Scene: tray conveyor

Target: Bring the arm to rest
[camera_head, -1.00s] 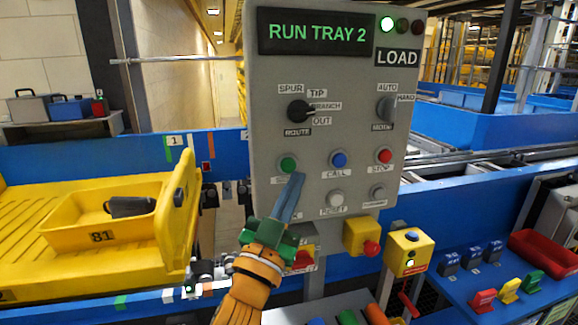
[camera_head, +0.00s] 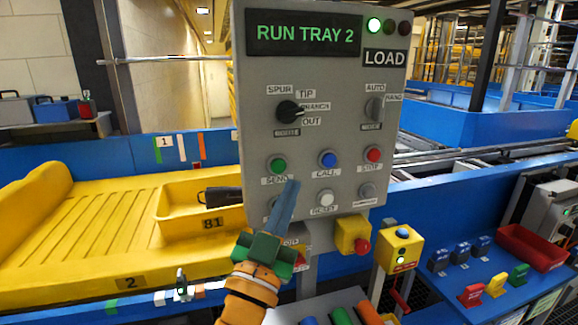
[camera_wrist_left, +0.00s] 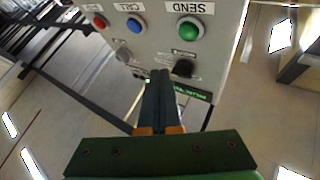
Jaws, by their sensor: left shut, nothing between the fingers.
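My left gripper (camera_head: 291,186) is shut and empty. In the head view its fingertips are in front of the grey control panel (camera_head: 330,68), a little below and right of the green SEND button (camera_head: 278,166). The left wrist view shows the shut fingers (camera_wrist_left: 159,85) from behind, with the SEND button (camera_wrist_left: 190,28) past their tips. I cannot tell whether the tips touch the panel; no button is under them. The panel's display (camera_head: 305,33) reads RUN TRAY 2, and a green lamp is lit above LOAD. My right gripper is not in view.
A yellow tray (camera_head: 90,225) marked 2 lies on the conveyor at the left, carrying a yellow bin (camera_head: 172,205) marked 81 with a dark item. A yellow box with a red button (camera_head: 353,236) sits below the panel. A blue shelf with a red bin (camera_head: 532,247) is at right.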

